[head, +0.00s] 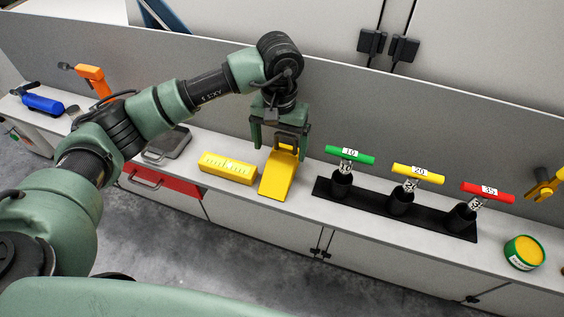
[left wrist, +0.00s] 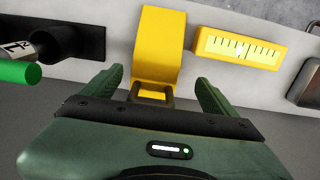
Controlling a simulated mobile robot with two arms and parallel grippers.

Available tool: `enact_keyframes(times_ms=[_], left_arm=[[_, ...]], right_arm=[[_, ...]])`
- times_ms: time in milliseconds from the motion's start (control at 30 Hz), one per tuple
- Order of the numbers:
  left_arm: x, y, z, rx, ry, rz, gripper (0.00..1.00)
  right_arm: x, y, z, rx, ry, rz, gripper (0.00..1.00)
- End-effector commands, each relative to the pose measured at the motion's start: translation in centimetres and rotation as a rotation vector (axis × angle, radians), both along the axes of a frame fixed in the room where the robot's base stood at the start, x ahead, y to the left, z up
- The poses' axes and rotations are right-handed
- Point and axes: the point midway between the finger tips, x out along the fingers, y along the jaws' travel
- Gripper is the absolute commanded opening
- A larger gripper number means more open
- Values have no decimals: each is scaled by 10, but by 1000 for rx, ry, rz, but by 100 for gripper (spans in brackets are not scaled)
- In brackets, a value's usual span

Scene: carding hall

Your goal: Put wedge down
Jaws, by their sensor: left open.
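The yellow wedge (head: 279,176) sits on the narrow grey bench, its sloped face toward the front edge and a dark handle loop at its back end. It also shows in the left wrist view (left wrist: 160,50). My left gripper (head: 280,145) is over the back end of the wedge, fingers pointing down. In the left wrist view its two green fingers (left wrist: 160,88) stand apart on either side of the handle, with gaps to it. The right gripper is not in view.
A yellow block with a scale (head: 228,168) lies just left of the wedge. A black rack (head: 322,188) with green, yellow and red T-handled tools stands to the right. A green tin (head: 510,254) is farther right. A grey wall panel (head: 430,115) rises behind the bench.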

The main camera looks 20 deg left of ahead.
Motion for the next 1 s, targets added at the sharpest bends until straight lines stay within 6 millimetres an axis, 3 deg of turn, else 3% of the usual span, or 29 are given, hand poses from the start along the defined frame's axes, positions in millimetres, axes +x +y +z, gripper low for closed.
enact_keyframes(times_ms=[200, 333, 633, 667, 933, 1000], left_arm=[[-4, -7, -27, -2, 6, -1, 89], [-3, -6, -45, -2, 2, 0, 89], [-2, -6, -53, -1, -1, -1, 89], [-2, -6, -53, -1, -1, -1, 84], [-2, -6, -52, -1, -1, -1, 8], [-2, -6, -51, -2, -3, -1, 0]], right_arm=[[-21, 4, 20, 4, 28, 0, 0], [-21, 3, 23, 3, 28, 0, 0], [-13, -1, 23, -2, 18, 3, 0], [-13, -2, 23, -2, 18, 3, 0], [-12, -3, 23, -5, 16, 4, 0], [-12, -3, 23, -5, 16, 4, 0]])
